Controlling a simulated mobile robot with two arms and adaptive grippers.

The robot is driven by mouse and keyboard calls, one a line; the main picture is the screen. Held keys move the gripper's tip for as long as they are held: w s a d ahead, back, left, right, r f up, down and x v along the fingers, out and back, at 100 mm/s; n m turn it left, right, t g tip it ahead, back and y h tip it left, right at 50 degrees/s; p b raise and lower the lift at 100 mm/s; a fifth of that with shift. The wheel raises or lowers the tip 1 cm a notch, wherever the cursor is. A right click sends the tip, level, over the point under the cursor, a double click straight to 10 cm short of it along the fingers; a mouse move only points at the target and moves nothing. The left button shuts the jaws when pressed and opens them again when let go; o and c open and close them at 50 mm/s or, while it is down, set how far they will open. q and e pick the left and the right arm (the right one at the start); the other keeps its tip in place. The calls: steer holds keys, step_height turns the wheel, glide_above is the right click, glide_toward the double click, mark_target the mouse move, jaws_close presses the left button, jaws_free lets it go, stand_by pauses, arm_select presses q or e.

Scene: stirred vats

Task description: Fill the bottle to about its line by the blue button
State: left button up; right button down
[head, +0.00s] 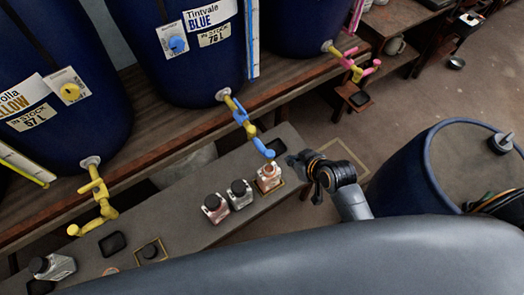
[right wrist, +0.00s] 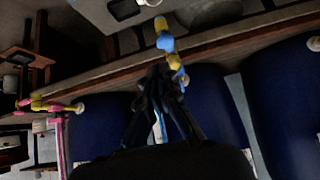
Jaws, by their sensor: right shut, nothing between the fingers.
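The blue button (head: 177,44) sits on a white plate on the vat (head: 203,80) labelled Tintvale Blue. That vat's yellow and blue tap (head: 241,117) points down; it also shows in the right wrist view (right wrist: 165,42). A small bottle (head: 268,178) with reddish colouring stands in a square frame on the grey bench, below the tap's spout. Its fill line and level are too small to tell. My right gripper (head: 294,161) is shut and empty, just right of the spout and bottle; its dark fingers show in the right wrist view (right wrist: 165,80). My left gripper is out of view.
Another bottle (head: 52,266) is at far left. A yellow tap (head: 100,200) and a pink-handled tap (head: 355,66) flank the blue one. A blue barrel (head: 432,165) stands at right.

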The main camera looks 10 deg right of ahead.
step_height(320, 180, up, 4)
steer(key=a, duration=0.1)
steer(key=p, duration=0.1)
glide_above(268, 151)
steer(key=s+d, duration=0.1)
steer(key=s, duration=0.2)
steer(key=shift+f, duration=3.35)
steer(key=shift+w+d+f, duration=0.1)
steer(key=shift+f, duration=0.95)
steer(key=shift+w+f, duration=0.1)
steer(key=shift+f, duration=0.95)
